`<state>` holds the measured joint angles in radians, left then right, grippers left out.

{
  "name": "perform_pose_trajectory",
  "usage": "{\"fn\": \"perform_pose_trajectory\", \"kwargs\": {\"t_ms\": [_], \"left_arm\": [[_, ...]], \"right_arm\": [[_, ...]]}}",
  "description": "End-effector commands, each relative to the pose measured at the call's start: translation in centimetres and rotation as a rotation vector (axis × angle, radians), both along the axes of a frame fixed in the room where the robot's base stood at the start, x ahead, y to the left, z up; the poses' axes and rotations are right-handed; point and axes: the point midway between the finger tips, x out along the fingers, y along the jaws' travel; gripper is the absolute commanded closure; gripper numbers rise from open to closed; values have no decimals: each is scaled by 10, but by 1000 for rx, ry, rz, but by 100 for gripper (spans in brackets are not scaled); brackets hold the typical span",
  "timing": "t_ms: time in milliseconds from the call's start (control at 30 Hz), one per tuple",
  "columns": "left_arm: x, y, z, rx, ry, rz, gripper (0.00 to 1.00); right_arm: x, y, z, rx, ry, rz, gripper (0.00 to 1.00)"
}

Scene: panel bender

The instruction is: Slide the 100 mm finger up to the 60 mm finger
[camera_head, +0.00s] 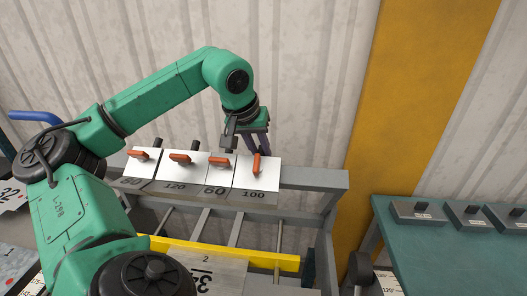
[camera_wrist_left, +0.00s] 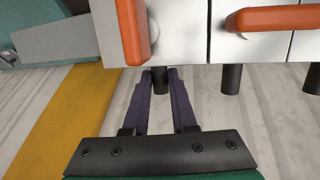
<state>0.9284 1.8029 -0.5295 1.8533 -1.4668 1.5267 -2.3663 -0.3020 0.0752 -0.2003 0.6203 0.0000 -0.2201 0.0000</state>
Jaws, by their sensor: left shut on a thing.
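The 100 mm finger (camera_head: 261,174) is the white block at the right end of the row on the rail, with its orange lever (camera_head: 257,164) turned upright. The 60 mm finger (camera_head: 218,178) stands directly to its left, its lever lying sideways. Only a thin dark line shows between them; I cannot tell whether they touch. My left gripper (camera_head: 257,148) reaches down behind the 100 mm finger. In the left wrist view its jaws (camera_wrist_left: 160,80) are shut on the dark peg at the back of the 100 mm finger (camera_wrist_left: 178,38). The 60 mm finger (camera_wrist_left: 250,48) also shows there. My right gripper is out of view.
A 120 finger (camera_head: 178,172) and another finger (camera_head: 140,166) at the left end continue the row. The grey rail (camera_head: 315,178) is bare to the right of the 100 mm finger. A yellow bar (camera_head: 270,259) lies below. A green table (camera_head: 450,250) with small blocks stands at right.

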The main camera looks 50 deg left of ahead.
Motion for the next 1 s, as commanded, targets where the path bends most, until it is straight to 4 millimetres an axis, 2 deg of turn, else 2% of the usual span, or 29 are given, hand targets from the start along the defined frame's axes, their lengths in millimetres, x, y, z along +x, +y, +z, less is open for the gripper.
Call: {"fn": "perform_pose_trajectory", "kwargs": {"t_ms": [33, 100, 400, 533, 633, 733, 900, 1000], "left_arm": [[1, 0, 1, 0, -4, 0, 68], [0, 0, 1, 0, -3, 0, 45], [0, -1, 1, -2, -3, -1, 45], [-3, -2, 10, -2, -4, -1, 45], [-11, -3, 27, -1, -7, -1, 45], [-22, -5, 54, -3, -6, -1, 45], [-41, -9, 100, -1, -3, 0, 45], [-50, -10, 119, 0, -2, 2, 45]], "right_arm": [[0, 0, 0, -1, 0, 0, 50], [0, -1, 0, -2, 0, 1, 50], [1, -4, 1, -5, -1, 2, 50], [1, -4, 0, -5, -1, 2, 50], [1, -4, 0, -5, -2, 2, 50], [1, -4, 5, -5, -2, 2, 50], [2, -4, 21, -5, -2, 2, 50], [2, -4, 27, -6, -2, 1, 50]]}}
